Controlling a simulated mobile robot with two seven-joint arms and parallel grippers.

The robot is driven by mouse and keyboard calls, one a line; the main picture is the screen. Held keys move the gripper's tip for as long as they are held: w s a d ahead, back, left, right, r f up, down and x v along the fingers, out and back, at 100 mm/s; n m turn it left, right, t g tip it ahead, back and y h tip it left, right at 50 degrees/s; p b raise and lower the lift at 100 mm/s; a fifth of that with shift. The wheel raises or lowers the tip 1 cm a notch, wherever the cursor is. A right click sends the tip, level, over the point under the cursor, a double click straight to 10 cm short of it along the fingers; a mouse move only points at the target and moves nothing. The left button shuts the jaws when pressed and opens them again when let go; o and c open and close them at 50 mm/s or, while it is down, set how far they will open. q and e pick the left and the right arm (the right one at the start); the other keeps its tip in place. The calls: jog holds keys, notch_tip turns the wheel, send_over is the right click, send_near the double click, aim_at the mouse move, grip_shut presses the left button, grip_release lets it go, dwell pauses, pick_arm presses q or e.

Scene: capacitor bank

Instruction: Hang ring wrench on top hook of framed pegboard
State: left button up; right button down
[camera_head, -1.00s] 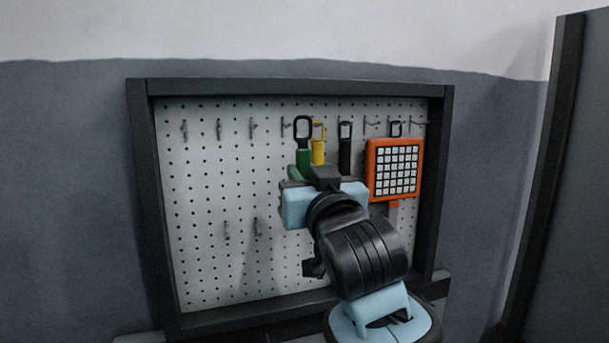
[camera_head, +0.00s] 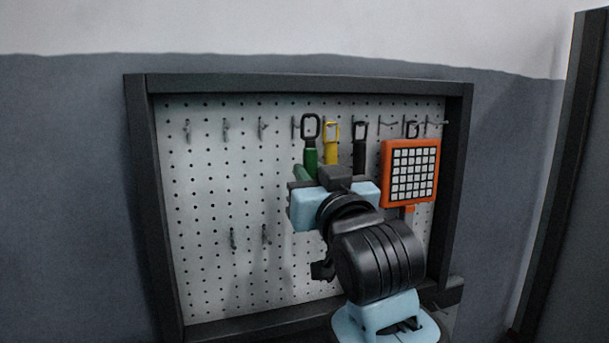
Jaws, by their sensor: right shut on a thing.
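The framed pegboard (camera_head: 205,270) stands against the wall, with hooks along its top row and two lower ones. My right gripper (camera_head: 318,186) is in front of the board, seen from behind, its fingertips mostly hidden by its own body. It is shut on a green-handled tool with a dark loop at its top, apparently the ring wrench (camera_head: 311,158). The wrench is upright, loop up, beside a top-row hook (camera_head: 296,127). I cannot tell whether the loop is around that hook or only in front of it. My left gripper is out of view.
A yellow tool (camera_head: 331,150) and a black tool (camera_head: 360,155) hang just right of the wrench. An orange gridded tool (camera_head: 410,173) hangs further right. Top hooks at the left, such as one hook (camera_head: 225,130), are empty. A dark panel (camera_head: 560,170) stands at the right.

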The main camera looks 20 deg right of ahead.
jog(key=shift+w+a, duration=0.15)
jog(key=shift+w, duration=0.3)
jog(key=shift+s+d, duration=0.25)
jog(key=shift+d, duration=0.1)
jog(key=shift+w+a, duration=0.15)
jog(key=shift+w, duration=0.4)
jog(key=shift+w+f, duration=0.2)
jog(key=shift+w, duration=1.7)
jog(key=shift+w+f, duration=0.5)
jog(key=shift+w, duration=0.2)
jog(key=c, duration=1.2)
grip_release()
jog(key=shift+c, duration=0.2)
